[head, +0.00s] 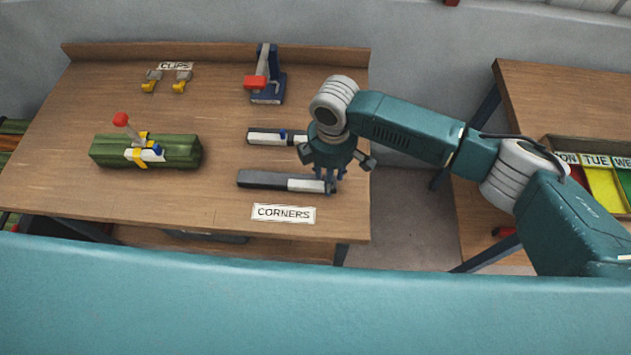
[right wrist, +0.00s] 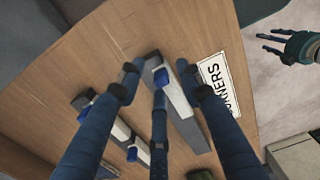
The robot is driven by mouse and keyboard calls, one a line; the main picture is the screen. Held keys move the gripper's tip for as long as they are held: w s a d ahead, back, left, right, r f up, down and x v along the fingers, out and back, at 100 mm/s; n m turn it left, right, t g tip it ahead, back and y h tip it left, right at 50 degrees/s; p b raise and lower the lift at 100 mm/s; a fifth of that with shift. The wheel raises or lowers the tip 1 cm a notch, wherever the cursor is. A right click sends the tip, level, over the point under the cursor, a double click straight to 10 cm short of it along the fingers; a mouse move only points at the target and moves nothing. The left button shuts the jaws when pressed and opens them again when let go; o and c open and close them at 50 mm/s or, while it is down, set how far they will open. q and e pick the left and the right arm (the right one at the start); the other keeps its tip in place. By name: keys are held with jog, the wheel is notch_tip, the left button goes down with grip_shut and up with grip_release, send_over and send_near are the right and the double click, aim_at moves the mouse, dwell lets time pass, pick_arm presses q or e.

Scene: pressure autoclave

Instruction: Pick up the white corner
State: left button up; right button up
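A long grey and white corner piece (head: 262,181) lies near the front right of the wooden table, above the CORNERS label. It also shows in the right wrist view (right wrist: 178,98), with a blue part near its dark end. My right gripper (head: 331,184) points down over its right end. In the right wrist view the fingers (right wrist: 159,76) are spread on either side of this piece, with gaps. A second white and dark piece with a blue part (head: 265,137) lies behind it, partly hidden by the gripper. My left gripper (right wrist: 272,45) shows only in the right wrist view, fingers spread and empty.
A green bundle (head: 180,151) with a red-topped lever lies at the left. Yellow-grey clips (head: 180,82) and a blue device with a red handle (head: 268,92) stand at the back. A second table (head: 560,95) with a coloured tray is at the right.

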grip_shut()
jog(key=shift+r, duration=0.1)
dwell(0.3)
